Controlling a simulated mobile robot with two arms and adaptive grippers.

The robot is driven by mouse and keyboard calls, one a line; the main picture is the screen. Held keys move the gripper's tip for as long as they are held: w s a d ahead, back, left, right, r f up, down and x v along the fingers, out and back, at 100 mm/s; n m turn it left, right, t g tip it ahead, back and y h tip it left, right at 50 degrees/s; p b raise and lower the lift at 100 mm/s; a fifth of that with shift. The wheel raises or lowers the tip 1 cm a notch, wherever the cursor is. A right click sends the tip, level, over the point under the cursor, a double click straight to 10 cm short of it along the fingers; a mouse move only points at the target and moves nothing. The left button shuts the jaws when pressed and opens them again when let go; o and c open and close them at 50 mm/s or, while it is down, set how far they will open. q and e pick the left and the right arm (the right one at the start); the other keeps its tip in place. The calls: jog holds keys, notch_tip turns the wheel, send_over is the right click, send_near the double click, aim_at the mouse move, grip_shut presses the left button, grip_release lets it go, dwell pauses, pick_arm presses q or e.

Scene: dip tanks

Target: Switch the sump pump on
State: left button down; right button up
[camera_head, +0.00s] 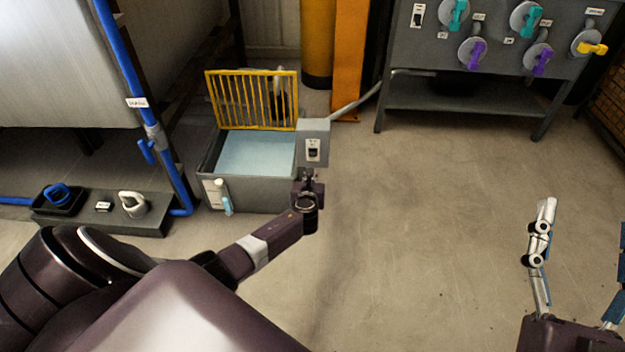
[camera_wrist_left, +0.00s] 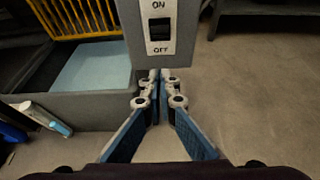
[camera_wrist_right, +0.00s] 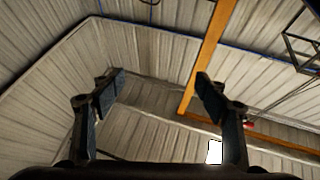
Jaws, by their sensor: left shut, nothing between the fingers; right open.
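The sump pump switch (camera_head: 313,150) is a dark rocker on a pale plate on the front of a grey box (camera_head: 315,127) at the sump tank's right corner. In the left wrist view the rocker (camera_wrist_left: 160,30) sits between ON above and OFF below; I cannot tell which way it is tipped. My left gripper (camera_head: 308,180) is shut and empty, just below the switch plate; its fingertips (camera_wrist_left: 160,76) show at the box's lower edge, and contact is unclear. My right gripper (camera_head: 584,220) is open and empty at the far right, pointing up, with the ceiling behind its fingers (camera_wrist_right: 160,80).
The sump tank (camera_head: 250,190) holds pale blue liquid, with a yellow grate (camera_head: 252,100) raised behind it. A grey valve panel (camera_head: 500,70) on legs stands at the back right. A low plinth (camera_head: 100,222) and blue pipe (camera_head: 125,60) are at left. The middle floor is clear.

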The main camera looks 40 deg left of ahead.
notch_tip(320, 180, down, 17)
jog(key=w+d+g+h+p, duration=0.1)
jog(key=d+g+h+p, duration=0.2)
jog(key=g, duration=0.6)
pick_arm(q)
jog(key=s+d+r+p, duration=0.3)
jog(key=s+r+p, duration=0.1)
jog(key=s+r, duration=0.2)
jog(key=shift+d+r, duration=0.3)
jog(key=shift+r, duration=0.35)
pick_arm(e)
jog(key=s+d+f+m+g+h, duration=0.1)
jog(key=s+d+f+g, duration=0.3)
jog(key=s+f+g, duration=0.4)
jog(key=shift+s+f+g+h, duration=0.3)
jog(key=shift+s+f+h, duration=0.5)
jog(key=shift+s+f, duration=1.7)
jog(key=shift+s+d+r, duration=0.1)
jog(key=shift+s+r, duration=0.25)
